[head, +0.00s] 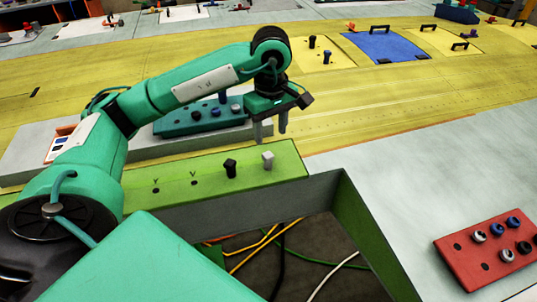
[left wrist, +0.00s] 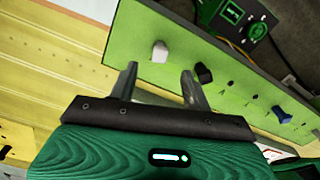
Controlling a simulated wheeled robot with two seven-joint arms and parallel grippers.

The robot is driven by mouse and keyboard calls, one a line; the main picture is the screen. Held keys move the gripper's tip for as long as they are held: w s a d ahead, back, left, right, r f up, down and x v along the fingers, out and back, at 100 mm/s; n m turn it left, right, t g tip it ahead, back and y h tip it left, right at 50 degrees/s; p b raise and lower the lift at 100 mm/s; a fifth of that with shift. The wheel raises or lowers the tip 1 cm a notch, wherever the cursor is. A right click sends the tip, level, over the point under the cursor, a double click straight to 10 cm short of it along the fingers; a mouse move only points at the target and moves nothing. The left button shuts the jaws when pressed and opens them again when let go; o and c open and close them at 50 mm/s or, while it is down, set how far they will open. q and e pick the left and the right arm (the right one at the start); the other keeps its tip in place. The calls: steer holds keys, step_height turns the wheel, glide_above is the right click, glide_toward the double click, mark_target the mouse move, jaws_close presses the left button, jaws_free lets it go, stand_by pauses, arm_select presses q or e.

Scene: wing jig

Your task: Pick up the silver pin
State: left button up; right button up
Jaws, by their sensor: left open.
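The silver pin (head: 268,160) stands upright at the right end of a light green panel (head: 215,180). It also shows in the left wrist view (left wrist: 160,52), just beyond the fingertips. A black pin (head: 230,168) stands beside it to the left; it is near the right-hand finger in the left wrist view (left wrist: 203,73). My left gripper (head: 270,132) is open and empty, pointing down above the silver pin. In the left wrist view its two fingers (left wrist: 160,72) are apart, with the pin's head seen between them. My right gripper is not in view.
Several holes run along the panel. Another dark knob (left wrist: 282,115) shows further along it. In front is an open bay with loose cables (head: 270,255). A teal block with pins (head: 200,118) stands behind my arm. A red block with pins (head: 490,252) lies right.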

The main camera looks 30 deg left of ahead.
mark_target(268, 154)
arm_select(q)
steer(key=f, duration=0.2)
steer(key=f+p, duration=0.1)
steer(key=shift+s, duration=0.25)
steer(key=shift+w+a+f, duration=0.1)
steer(key=shift+w+f, duration=0.1)
steer(key=shift+f, duration=1)
steer(key=shift+f+p, duration=0.3)
steer(key=shift+a+f+p, duration=0.15)
steer(key=shift+f+p, duration=0.5)
steer(key=shift+p, duration=0.1)
steer(key=f, duration=0.1)
steer(key=f+p, duration=0.1)
steer(key=f, duration=0.1)
steer(key=shift+w+a+f+p, duration=0.1)
steer(key=shift+w+a+p, duration=0.05)
steer(key=shift+a+p, duration=0.2)
steer(key=shift+d+f, duration=0.1)
steer(key=shift+f, duration=0.35)
jaws_close()
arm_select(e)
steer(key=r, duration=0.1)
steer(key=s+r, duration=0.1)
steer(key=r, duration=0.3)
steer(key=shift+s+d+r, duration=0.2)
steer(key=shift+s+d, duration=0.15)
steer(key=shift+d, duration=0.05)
